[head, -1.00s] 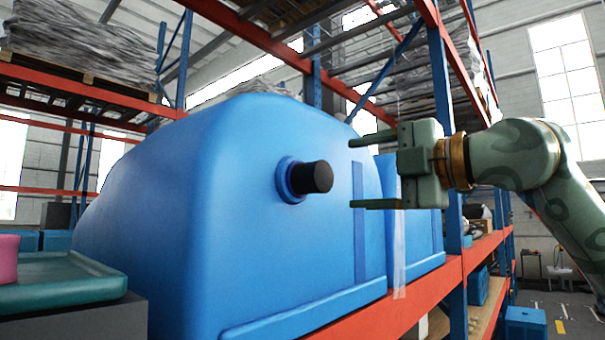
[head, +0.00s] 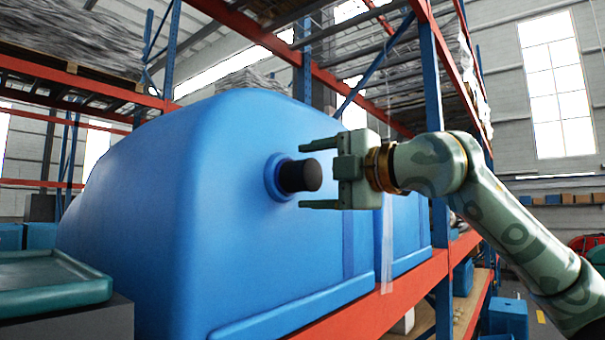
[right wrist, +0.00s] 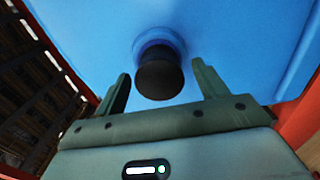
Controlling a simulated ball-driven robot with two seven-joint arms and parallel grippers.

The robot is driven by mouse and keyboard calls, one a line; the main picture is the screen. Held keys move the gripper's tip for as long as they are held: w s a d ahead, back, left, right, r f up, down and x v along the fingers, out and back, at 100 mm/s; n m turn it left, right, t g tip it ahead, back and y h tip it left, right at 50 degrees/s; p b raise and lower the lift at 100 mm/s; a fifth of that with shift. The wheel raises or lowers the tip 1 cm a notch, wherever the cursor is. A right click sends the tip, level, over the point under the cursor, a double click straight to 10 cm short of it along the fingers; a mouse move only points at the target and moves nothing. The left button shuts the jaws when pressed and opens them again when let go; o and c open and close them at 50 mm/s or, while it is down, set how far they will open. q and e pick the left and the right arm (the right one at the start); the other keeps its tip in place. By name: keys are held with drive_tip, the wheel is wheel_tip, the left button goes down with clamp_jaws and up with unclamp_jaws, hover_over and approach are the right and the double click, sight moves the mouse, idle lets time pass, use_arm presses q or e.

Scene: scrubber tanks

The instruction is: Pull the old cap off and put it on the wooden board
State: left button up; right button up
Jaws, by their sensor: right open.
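The old cap (head: 301,175) is a short black cylinder on a round blue port (head: 276,177) on the face of the blue tank (head: 225,230). My right gripper (head: 319,174) is open, its fingers pointing at the tank. In the head view one finger is above the cap and the other below it. In the right wrist view the black cap (right wrist: 160,80) stands between the two spread fingers (right wrist: 160,88), with a gap on each side. I cannot tell exactly how deep the cap is between them. The wooden board does not show clearly. My left gripper is not in view.
A green tray (head: 50,285) lies on a dark grey block (head: 85,325) at the lower left. An orange shelf beam (head: 375,305) runs below the tank. Blue rack posts (head: 430,120) stand behind my right arm. Open floor shows at the far right.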

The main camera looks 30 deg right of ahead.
sight(314, 175)
drive_tip(key=shift+x, duration=0.9)
drive_tip(key=shift+b, duration=0.7)
idle(0.5)
drive_tip(key=c, duration=1.3)
drive_tip(key=shift+s, duration=0.15)
drive_tip(key=shift+b+v, duration=1.15)
drive_tip(key=shift+v, duration=1.75)
